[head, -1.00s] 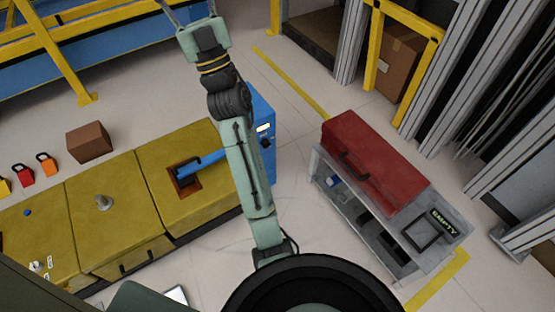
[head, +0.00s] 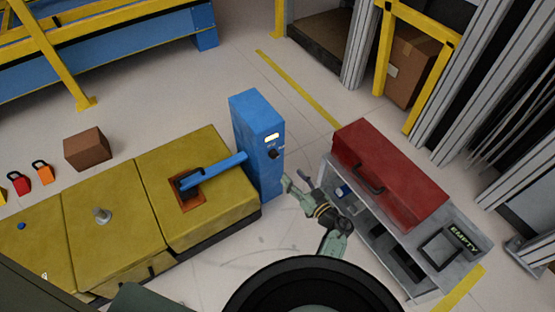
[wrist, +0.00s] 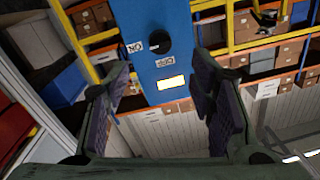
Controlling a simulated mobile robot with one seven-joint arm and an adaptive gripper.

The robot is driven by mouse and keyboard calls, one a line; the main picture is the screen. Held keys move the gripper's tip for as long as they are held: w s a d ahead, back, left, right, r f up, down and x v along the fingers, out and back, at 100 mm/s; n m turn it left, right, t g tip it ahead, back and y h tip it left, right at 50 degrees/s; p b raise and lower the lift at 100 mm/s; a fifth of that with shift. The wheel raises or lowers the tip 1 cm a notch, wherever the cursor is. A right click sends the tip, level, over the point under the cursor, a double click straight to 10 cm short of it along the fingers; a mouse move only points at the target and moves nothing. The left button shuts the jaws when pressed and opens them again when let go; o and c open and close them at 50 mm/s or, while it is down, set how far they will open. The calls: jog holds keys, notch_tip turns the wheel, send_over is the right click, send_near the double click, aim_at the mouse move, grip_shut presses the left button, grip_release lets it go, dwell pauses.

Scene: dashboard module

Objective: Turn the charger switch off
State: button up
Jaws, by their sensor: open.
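The blue charger (head: 257,142) stands upright at the right end of the yellow cabinets. I cannot tell where the switch points. My gripper (head: 296,181) is open and empty, in front of the charger's face and apart from it. In the wrist view the fingers (wrist: 161,85) stand either side of the charger.
A grey cart (head: 393,262) with a red toolbox (head: 385,170) stands close to the right of my gripper. The floor behind the charger is clear.

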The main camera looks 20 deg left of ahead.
aim_at(275, 157)
jog(key=x, duration=1)
jog(key=shift+w+a+b, duration=0.2)
jog(key=shift+a+b, duration=0.1)
jog(key=shift+b, duration=0.05)
jog(key=shift+c, duration=0.6)
jog(key=c, duration=1)
jog(key=shift+c, duration=0.2)
